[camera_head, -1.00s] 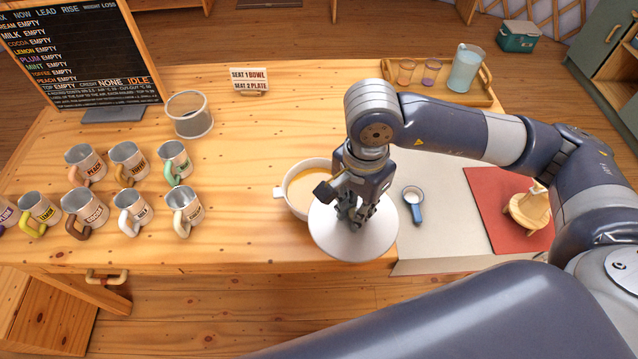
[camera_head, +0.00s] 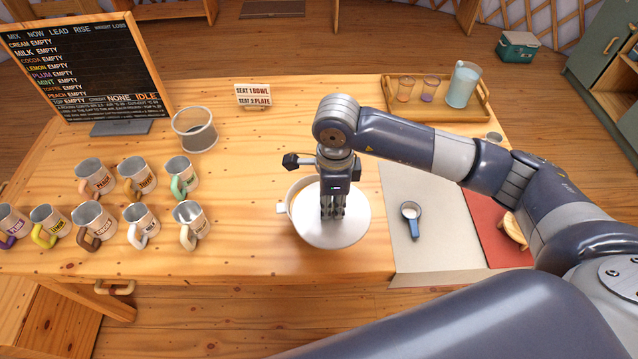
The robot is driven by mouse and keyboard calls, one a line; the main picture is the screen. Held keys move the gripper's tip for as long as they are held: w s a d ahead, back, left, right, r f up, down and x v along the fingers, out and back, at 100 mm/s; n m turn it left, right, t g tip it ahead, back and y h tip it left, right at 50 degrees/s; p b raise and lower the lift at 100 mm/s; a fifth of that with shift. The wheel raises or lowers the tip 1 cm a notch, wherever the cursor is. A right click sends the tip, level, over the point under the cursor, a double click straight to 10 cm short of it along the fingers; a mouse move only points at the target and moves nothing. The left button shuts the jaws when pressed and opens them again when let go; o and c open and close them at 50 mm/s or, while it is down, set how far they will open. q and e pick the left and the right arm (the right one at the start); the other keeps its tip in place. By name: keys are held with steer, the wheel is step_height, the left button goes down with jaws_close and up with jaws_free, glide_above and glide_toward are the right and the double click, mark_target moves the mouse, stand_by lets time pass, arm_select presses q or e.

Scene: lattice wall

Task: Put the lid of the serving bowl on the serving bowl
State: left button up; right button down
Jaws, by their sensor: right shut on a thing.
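The serving bowl (camera_head: 289,194) is a white bowl with a side handle, standing on the wooden table in the middle. The lid (camera_head: 350,222) is a round white disc. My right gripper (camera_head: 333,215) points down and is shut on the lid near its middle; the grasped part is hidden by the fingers. The lid covers most of the bowl in this view, offset a little to the right and toward the front edge. The bowl's left rim and handle show beside it. I cannot tell whether the lid touches the rim. My left gripper is not in view.
Several labelled mugs (camera_head: 140,228) stand at the left, with a menu board (camera_head: 85,75) and a mesh-like container (camera_head: 195,130) behind. A seat sign (camera_head: 253,95) stands at the back. A tray (camera_head: 440,110) with a pitcher is back right. A scoop (camera_head: 412,222) lies on the grey mat.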

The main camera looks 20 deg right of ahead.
steer(key=w, duration=0.2)
steer(key=w+p, duration=0.1)
steer(key=w, duration=0.4)
steer(key=shift+w+a+f+p, duration=0.15)
steer(key=shift+a+f+p, duration=0.15)
steer(key=shift+p, duration=0.05)
steer(key=shift+f+p, duration=0.45)
steer(key=shift+f, duration=0.05)
step_height(320, 180, down, 2)
steer(key=shift+f+p, duration=0.1)
steer(key=shift+p, duration=0.4)
steer(key=shift+f+b, duration=0.8)
steer(key=shift+b, duration=0.05)
steer(key=c, duration=1.5)
jaws_free()
steer(key=shift+o, duration=0.2)
steer(key=shift+r, duration=0.1)
